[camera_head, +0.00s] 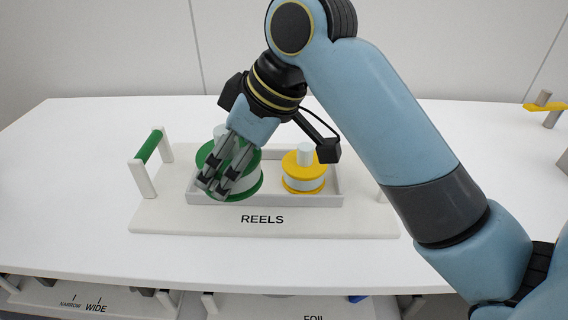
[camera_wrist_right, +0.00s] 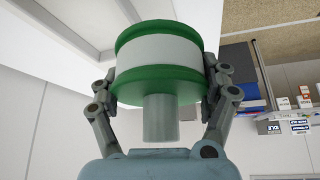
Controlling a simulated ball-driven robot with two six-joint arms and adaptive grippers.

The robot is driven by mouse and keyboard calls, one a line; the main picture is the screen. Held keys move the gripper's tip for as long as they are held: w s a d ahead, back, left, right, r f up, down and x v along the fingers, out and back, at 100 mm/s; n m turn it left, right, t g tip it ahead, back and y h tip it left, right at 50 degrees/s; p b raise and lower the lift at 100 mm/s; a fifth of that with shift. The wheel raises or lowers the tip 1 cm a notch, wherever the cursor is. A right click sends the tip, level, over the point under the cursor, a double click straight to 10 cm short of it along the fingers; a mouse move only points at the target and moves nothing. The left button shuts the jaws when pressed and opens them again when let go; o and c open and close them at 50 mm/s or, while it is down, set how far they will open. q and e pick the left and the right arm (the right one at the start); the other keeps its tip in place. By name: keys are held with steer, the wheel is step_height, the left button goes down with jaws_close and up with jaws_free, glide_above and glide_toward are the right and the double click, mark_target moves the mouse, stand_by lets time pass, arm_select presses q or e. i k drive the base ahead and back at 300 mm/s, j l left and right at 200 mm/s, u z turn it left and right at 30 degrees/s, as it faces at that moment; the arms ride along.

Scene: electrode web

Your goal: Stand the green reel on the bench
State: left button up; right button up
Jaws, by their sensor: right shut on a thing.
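The green reel (camera_head: 248,186) has two green flanges, a white middle and a pale hub post. In the head view it is upright at the left end of the shallow tray (camera_head: 325,202) on the board marked REELS; whether it touches the tray floor I cannot tell. My right gripper (camera_head: 214,190) is shut on it, its fingers covering its front left. In the right wrist view the reel (camera_wrist_right: 165,50) sits between the two fingers (camera_wrist_right: 162,80), its post towards the palm. The white bench (camera_head: 60,215) carries the board. My left gripper is not in view.
A yellow reel (camera_head: 303,184) stands just right of the green one in the tray. A green-barred handle (camera_head: 148,147) rises at the board's left end. Bare bench lies left of the board. A yellow-topped item (camera_head: 547,107) is at far right. Lower shelves hold labelled holders.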

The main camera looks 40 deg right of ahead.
mark_target(75, 196)
steer(key=i+j+z, duration=0.2)
steer(key=j+z, duration=0.2)
steer(key=i+j+z, duration=0.15)
steer(key=j+z, duration=0.25)
steer(key=i+j, duration=0.1)
steer(key=j, duration=0.35)
steer(key=i+j+z, duration=0.1)
steer(key=j, duration=0.35)
steer(key=i+j, duration=0.15)
steer(key=j, duration=0.3)
steer(key=i+j+z, duration=0.1)
steer(key=j, duration=0.35)
steer(key=i+j, duration=0.1)
steer(key=j, duration=0.35)
